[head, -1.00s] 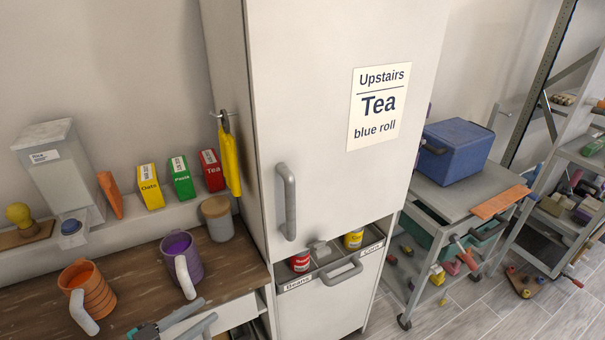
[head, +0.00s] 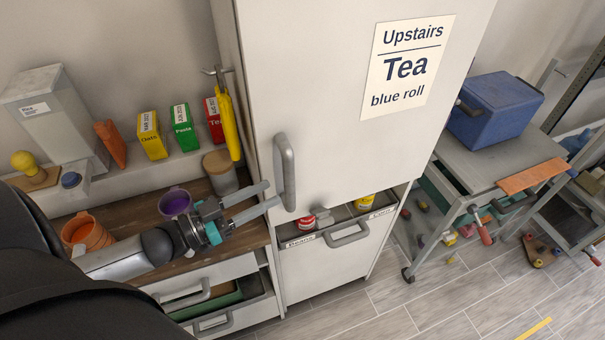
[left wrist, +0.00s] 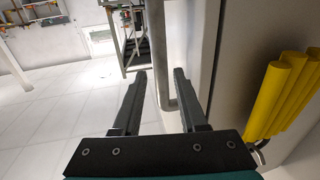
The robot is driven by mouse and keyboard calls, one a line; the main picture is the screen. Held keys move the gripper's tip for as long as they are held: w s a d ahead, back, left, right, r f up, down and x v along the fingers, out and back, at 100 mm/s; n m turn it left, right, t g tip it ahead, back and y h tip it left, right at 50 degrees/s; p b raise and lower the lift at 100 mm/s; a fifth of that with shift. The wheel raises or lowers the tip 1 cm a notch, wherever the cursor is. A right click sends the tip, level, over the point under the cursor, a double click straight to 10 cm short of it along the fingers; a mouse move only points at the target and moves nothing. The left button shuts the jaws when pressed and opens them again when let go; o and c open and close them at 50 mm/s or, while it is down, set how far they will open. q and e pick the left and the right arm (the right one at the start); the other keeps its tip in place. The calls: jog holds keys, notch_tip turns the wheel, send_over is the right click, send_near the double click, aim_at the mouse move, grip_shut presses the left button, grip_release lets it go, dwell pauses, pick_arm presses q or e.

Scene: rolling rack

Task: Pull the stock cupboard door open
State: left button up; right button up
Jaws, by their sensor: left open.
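The tall white stock cupboard door (head: 320,90) looks shut, with a label reading "Upstairs Tea blue roll". Its grey vertical bar handle (head: 288,172) is at the door's lower left. My left gripper (head: 272,194) is open, its fingers pointing right at the handle's lower part. In the left wrist view the handle (left wrist: 157,50) runs down between the two open fingers (left wrist: 160,76). I cannot tell whether the fingertips touch it. My right gripper is not in view.
A trolley with a blue box (head: 497,108) stands right.

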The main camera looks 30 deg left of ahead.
aim_at(294, 181)
pick_arm(q)
jog(key=x, duration=0.7)
jog(key=shift+w, duration=0.25)
jog(key=shift+p+x, duration=0.3)
jog(key=shift+x, duration=0.75)
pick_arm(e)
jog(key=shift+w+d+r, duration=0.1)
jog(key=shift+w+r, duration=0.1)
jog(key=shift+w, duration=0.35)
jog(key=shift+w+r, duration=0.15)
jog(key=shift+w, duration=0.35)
pick_arm(q)
jog(key=shift+f, duration=0.1)
grip_shut()
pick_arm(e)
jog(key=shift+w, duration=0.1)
